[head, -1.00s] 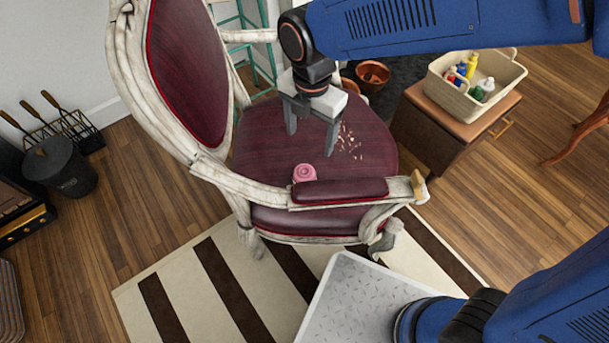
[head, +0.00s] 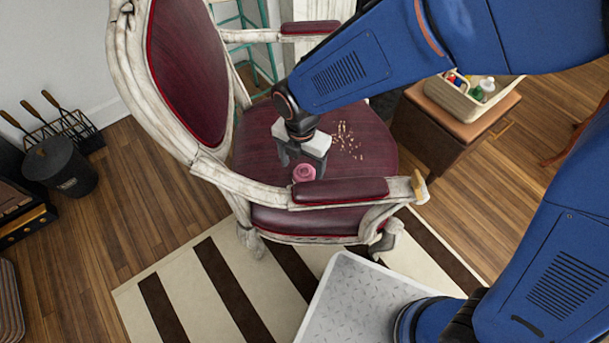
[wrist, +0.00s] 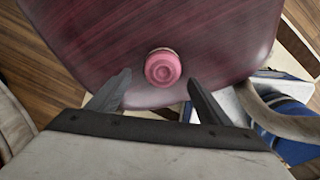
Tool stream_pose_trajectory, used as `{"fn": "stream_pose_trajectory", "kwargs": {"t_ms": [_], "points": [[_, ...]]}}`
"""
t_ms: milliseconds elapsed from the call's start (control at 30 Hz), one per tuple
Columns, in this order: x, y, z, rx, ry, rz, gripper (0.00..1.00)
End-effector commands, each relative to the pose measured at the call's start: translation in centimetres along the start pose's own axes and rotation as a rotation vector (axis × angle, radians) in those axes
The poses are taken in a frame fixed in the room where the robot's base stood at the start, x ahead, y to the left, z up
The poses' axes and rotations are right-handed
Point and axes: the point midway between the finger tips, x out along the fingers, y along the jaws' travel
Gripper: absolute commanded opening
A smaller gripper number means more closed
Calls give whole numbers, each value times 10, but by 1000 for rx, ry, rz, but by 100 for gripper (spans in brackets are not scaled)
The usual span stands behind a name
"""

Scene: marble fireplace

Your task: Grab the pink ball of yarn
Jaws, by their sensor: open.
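The pink ball of yarn (head: 304,173) sits on the dark red seat (head: 262,137) of a carved whitish armchair, close behind the near padded armrest. In the wrist view the yarn (wrist: 163,67) looks round with ring-like windings, and it lies just beyond the fingertips, roughly between their lines. My gripper (head: 302,165) is open and empty, over the seat right at the yarn in the head view. In the wrist view its two fingers (wrist: 158,92) are spread apart. The yarn's lower part is hidden behind the armrest in the head view.
Small crumbs (head: 347,142) lie on the seat. A basket of bottles (head: 470,98) stands on a wooden side table (head: 440,135) at right. A striped rug (head: 215,290) lies in front.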

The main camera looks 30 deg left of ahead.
Motion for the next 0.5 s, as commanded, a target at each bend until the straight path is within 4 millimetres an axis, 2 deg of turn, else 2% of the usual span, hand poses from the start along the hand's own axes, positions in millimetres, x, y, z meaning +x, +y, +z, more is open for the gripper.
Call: {"fn": "stream_pose_trajectory", "kwargs": {"t_ms": [167,500], "points": [[11,-2,0,0,1,-3,72],[52,-4,0,0,0,-2,72]]}}
